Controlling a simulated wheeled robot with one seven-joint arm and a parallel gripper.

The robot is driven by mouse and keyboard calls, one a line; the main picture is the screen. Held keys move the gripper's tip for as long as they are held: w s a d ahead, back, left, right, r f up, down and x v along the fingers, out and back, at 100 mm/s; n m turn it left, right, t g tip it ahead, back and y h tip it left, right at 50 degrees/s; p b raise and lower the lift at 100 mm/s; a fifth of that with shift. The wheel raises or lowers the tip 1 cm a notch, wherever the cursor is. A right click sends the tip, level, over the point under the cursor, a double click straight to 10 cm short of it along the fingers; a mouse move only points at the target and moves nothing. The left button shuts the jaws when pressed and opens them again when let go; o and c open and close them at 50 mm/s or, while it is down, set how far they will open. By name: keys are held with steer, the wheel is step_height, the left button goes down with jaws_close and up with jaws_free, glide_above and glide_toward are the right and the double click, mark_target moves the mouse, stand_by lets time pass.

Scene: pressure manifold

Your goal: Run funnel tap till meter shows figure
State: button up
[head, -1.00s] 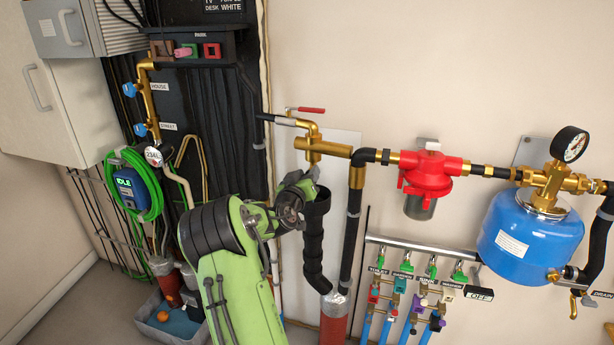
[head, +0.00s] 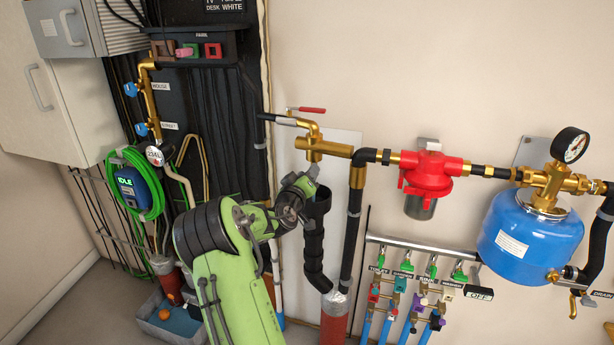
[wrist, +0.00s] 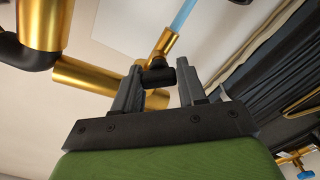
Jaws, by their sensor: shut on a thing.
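The brass tap body (head: 325,148) is on the wall pipe, above the black funnel (head: 318,200) and its drain pipe. A red lever (head: 312,110) shows on top. My gripper (head: 308,178) is beside the funnel mouth, partly hidden by my wrist. In the wrist view my gripper (wrist: 160,88) is shut on a short black handle (wrist: 157,76) at the end of a brass stem (wrist: 164,45). A light blue length (wrist: 184,14) continues from it; I cannot tell if it is water or pipe. The small round meter (head: 154,155) seems to read 234L.
A red filter (head: 428,175) and a blue tank (head: 530,235) with a dial gauge (head: 571,146) are to the right. A green hose coil (head: 150,180) surrounds a blue IDLE box (head: 127,188). Labelled taps (head: 432,268) are below. A grey tray (head: 165,325) is on the floor.

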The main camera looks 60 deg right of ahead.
steer(key=o, duration=1)
steer(key=a, duration=0.5)
steer(key=s+a+b, duration=0.1)
steer(key=a, duration=0.4)
steer(key=s+a+b, duration=0.1)
steer(key=a, duration=0.4)
steer(key=shift+s+a, duration=0.2)
steer(key=shift+a, duration=0.15)
